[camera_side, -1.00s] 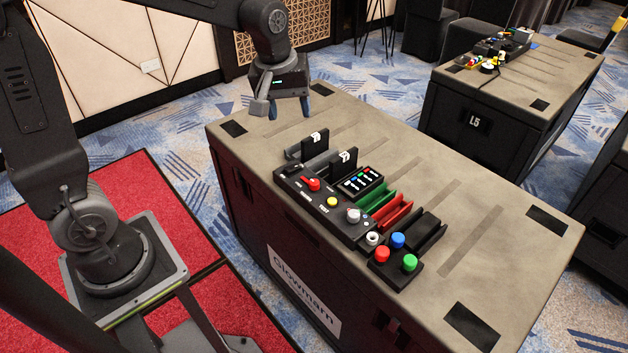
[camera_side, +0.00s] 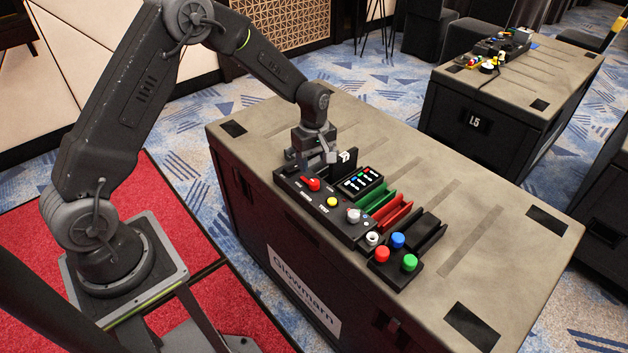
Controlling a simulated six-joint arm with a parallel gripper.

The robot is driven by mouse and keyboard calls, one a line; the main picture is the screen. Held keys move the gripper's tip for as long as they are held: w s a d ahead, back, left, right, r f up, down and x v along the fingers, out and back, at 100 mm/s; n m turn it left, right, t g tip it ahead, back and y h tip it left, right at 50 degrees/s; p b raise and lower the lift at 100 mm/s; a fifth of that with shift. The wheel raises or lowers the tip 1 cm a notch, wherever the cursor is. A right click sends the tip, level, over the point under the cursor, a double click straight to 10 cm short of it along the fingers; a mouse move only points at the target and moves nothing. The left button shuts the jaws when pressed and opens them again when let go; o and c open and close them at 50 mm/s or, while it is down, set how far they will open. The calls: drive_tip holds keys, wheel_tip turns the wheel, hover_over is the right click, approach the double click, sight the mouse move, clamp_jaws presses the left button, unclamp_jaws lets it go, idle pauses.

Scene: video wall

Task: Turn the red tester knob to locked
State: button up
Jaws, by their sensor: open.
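The red tester knob (camera_side: 312,184) sits near the left end of the black tester panel (camera_side: 338,223) on the case top. Its pointer setting is too small to read. My gripper (camera_side: 311,163) is over the back left end of the panel, just behind and above the red knob, pointing down. It is open. It appears apart from the knob, and nothing shows between its fingers. It hides part of the black holders behind the panel.
A small screen (camera_side: 363,181), green and red slots (camera_side: 392,212) and a block with blue, red and green buttons (camera_side: 397,241) follow. The case top (camera_side: 480,215) is clear on the right.

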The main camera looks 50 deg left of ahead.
sight(314, 182)
wheel_tip(314, 182, down, 8)
drive_tip(key=shift+r, duration=0.25)
drive_tip(key=shift+c, duration=0.2)
drive_tip(key=c, duration=0.9)
